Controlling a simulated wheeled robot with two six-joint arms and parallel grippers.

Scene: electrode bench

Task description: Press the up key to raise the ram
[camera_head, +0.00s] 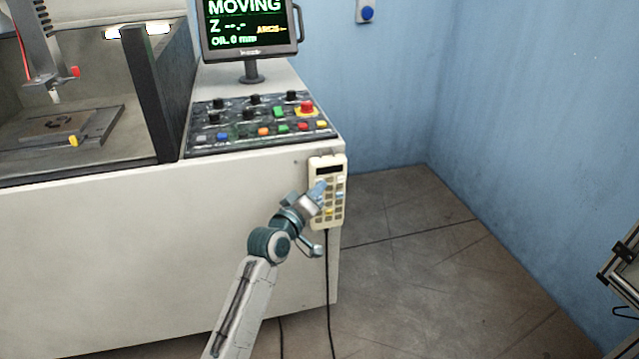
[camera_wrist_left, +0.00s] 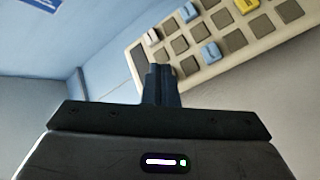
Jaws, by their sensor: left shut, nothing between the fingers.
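A cream handheld keypad (camera_head: 328,218) hangs on the front right side of the white machine, with a cable running down from it. It has grey, blue, white and yellow keys. My left gripper (camera_head: 322,186) is shut and empty, its fingertips at the upper left part of the keypad. In the left wrist view the shut fingers (camera_wrist_left: 159,80) overlap the edge of the keypad (camera_wrist_left: 265,42), close to a grey key; I cannot tell whether they touch it. The ram (camera_head: 55,92) is in the enclosure at the left, above a plate. The monitor (camera_head: 250,28) reads "MOVING".
The machine's control panel (camera_head: 258,125), with several knobs and a red stop button (camera_head: 306,109), lies above the keypad. The machine's front (camera_head: 120,260) is a flat white wall. Open floor (camera_head: 420,270) lies to the right, with a metal frame (camera_head: 622,262) at the far right.

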